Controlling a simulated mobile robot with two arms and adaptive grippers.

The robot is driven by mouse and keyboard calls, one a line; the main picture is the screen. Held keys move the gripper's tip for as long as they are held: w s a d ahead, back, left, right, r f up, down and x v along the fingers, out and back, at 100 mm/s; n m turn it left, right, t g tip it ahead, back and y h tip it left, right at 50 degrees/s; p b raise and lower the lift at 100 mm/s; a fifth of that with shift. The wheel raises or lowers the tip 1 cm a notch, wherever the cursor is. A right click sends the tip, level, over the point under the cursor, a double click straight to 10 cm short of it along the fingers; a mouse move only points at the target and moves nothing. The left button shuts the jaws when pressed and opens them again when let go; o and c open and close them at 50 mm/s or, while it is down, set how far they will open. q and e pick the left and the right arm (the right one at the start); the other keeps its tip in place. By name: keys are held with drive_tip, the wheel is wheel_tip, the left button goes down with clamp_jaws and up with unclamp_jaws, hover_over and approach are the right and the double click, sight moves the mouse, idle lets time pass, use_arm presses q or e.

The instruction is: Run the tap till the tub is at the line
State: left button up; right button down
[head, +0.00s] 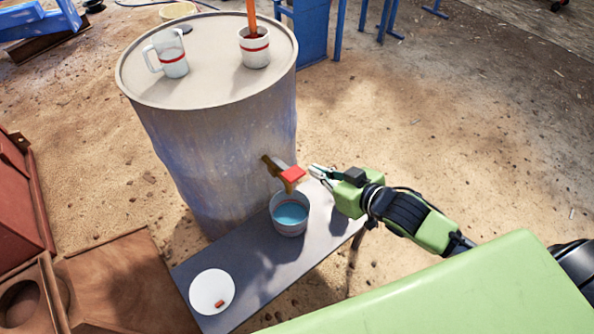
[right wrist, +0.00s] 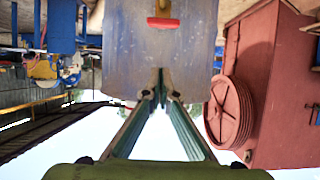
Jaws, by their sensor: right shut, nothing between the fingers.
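A drum (head: 215,140) carries a brass-coloured tap (head: 270,165) with a red handle (head: 292,174) low on its side. A light grey tub (head: 289,231) stands under the spout with blue liquid (head: 290,212) in it. I cannot make out a line on the tub or a stream from the spout. My right gripper (head: 316,170) is shut and empty, just right of the red handle and apart from it. In the right wrist view its fingers (right wrist: 161,80) meet at the tips, with the red handle (right wrist: 163,23) beyond. My left gripper is not in view.
The tub stands on a grey bench (head: 255,262) with a white dish (head: 212,291) holding a small red piece. On the drum top are a red-banded jug (head: 173,62) and a red-banded cup (head: 254,52) with an orange stick.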

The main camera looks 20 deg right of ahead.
drive_tip(key=shift+a+r, duration=0.1)
drive_tip(key=shift+r, duration=0.05)
hover_over(297, 176)
drive_tip(key=f, duration=0.4)
drive_tip(key=shift+w+a+f, duration=0.1)
drive_tip(key=shift+w, duration=0.25)
drive_tip(key=f, duration=0.3)
drive_tip(key=shift+s+f, duration=0.2)
drive_tip(key=shift+s, duration=0.05)
drive_tip(key=shift+s+f, duration=0.1)
drive_tip(key=shift+f, duration=0.3)
